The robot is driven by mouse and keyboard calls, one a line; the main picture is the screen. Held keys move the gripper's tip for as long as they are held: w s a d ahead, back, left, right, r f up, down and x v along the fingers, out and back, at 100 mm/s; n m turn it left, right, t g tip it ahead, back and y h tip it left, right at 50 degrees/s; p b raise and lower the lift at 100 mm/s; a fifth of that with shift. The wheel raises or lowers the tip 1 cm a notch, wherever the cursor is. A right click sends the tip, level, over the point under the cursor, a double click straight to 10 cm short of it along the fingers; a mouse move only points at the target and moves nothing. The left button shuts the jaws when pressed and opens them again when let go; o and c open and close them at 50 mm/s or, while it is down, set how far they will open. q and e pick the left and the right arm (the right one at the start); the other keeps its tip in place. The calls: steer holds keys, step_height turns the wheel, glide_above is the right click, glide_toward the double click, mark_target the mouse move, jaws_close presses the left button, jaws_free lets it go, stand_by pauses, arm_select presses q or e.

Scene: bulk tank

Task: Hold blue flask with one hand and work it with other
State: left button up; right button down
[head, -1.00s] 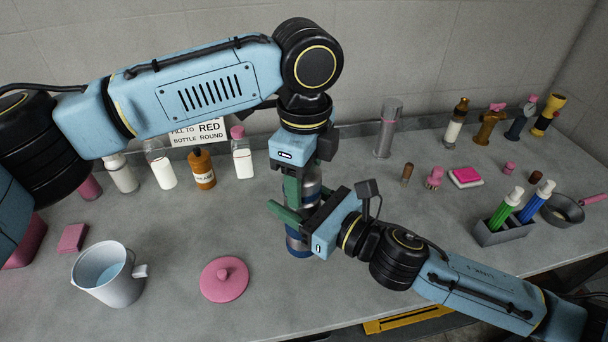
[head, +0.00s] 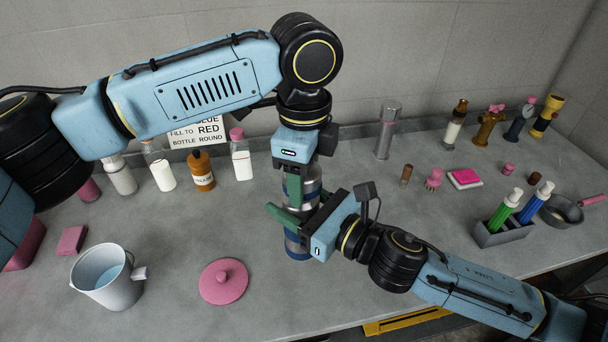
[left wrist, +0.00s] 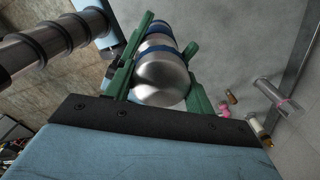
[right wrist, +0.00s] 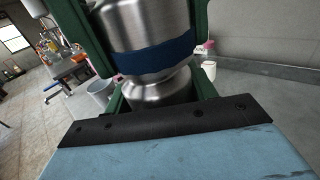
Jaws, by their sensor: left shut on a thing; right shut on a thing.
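The blue flask (head: 297,246) is a steel cylinder with blue bands, upright on the bench in the middle of the head view. My left gripper (head: 298,190) comes down from above and is shut on its upper part. The left wrist view looks onto the flask's rounded steel top (left wrist: 160,78) between the green fingers. My right gripper (head: 296,216) comes in from the right and is shut on the flask's body below. In the right wrist view a blue band and steel body (right wrist: 145,30) fill the space between the fingers. The grippers hide much of the flask.
A white pail (head: 108,285) and a pink lid (head: 223,281) lie to the left. Several bottles (head: 202,172) stand behind, under a sign (head: 200,130). A grey holder (head: 502,232) with green and blue markers stands at right.

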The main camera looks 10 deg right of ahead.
arm_select(q)
steer(key=shift+r, duration=0.8)
